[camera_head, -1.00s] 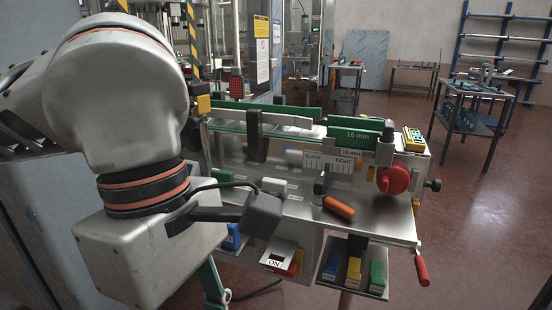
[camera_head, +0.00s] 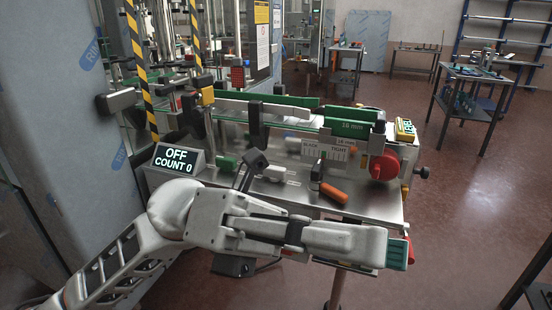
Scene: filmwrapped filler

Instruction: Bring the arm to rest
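My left arm reaches in from the lower left, and my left gripper (camera_head: 398,253) lies stretched to the right across the front edge of the machine's steel bench (camera_head: 300,205). Its fingers are seen side-on, with a teal pad at the tip. One finger may hide the other, so I cannot tell the opening. I see nothing held in it. It covers part of the bench front and the trays below. My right gripper is not in view.
On the bench are a display (camera_head: 178,160) reading OFF, COUNT 0, an orange handle (camera_head: 333,193), a red knob (camera_head: 384,167) and green guide rails (camera_head: 350,129). A steel cabinet (camera_head: 60,150) stands at left.

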